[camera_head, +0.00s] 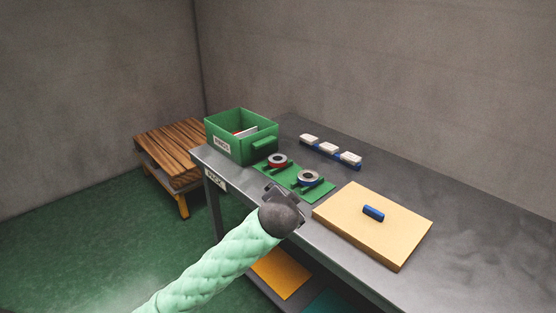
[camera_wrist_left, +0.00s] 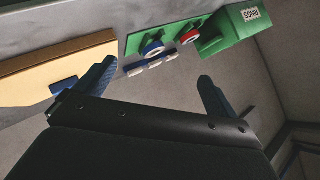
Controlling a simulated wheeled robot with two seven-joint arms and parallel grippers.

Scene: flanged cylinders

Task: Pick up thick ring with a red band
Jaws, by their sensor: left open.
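The thick ring with a red band (camera_head: 277,166) sits on a green board (camera_head: 322,193) on the grey table, at the board's end by the green box. It also shows in the left wrist view (camera_wrist_left: 188,37). A similar ring with a blue band (camera_head: 308,184) sits on the same board, to its right. My left gripper (camera_head: 283,198) is at the table's front edge, in front of the board and apart from both rings. In the left wrist view its two fingers (camera_wrist_left: 156,72) are spread with nothing between them. My right gripper is not in view.
A green labelled box (camera_head: 228,146) stands behind and left of the red-banded ring. White-topped blue blocks (camera_head: 329,149) lie in a row behind the board. A tan board (camera_head: 395,235) with a blue block (camera_head: 373,213) lies to the right. A wooden slatted stand (camera_head: 165,150) is at left.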

